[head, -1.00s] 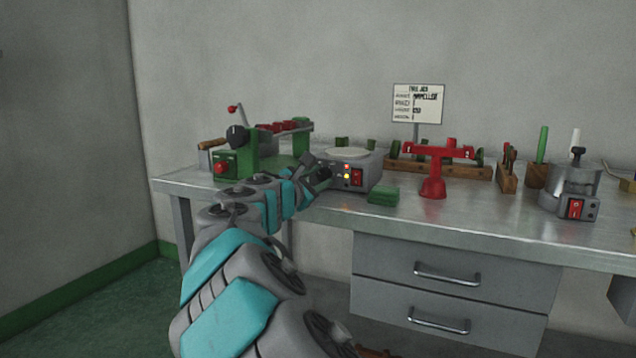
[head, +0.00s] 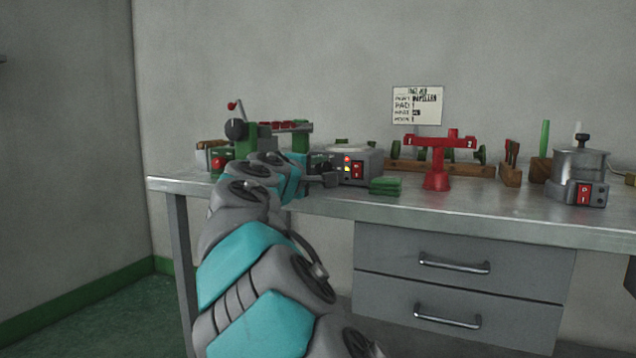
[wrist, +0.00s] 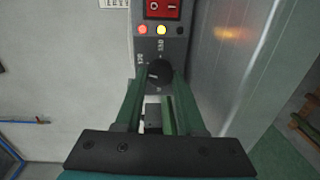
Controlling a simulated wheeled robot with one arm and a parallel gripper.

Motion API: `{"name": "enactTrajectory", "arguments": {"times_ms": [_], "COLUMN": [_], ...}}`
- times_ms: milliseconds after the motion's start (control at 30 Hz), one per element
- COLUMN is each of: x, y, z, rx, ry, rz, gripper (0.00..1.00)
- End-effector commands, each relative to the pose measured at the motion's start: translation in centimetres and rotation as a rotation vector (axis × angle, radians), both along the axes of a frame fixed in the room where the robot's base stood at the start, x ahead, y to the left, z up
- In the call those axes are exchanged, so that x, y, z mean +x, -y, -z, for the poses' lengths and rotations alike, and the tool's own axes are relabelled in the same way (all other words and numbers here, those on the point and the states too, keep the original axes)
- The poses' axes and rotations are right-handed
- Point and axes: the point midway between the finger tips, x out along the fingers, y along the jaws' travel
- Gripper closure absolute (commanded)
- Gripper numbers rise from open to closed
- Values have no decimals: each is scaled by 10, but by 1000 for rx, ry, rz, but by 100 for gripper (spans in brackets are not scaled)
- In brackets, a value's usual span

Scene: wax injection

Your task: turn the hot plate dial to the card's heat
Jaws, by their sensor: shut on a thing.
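The grey hot plate (head: 368,168) stands on the bench with a pale round top, a red switch and small lamps on its front. In the wrist view its front panel (wrist: 178,48) shows a black dial (wrist: 158,72) with small printed numbers around it. My gripper (wrist: 159,76) has its two green fingers on either side of the dial and is shut on it. The dial's exact setting is too small to read.
A green machine (head: 245,140) with a lever stands left of the hot plate. A wooden rack (head: 400,167) lies behind, and a steel pot (head: 580,170) is at far right.

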Motion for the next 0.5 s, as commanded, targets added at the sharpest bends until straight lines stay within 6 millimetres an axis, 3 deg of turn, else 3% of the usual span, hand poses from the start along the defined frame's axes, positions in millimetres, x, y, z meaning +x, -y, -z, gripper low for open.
{"name": "enactTrajectory", "arguments": {"times_ms": [500], "x": [0], "y": [2], "z": [3], "rx": [239], "ry": [83], "rz": [4], "gripper": [100]}}
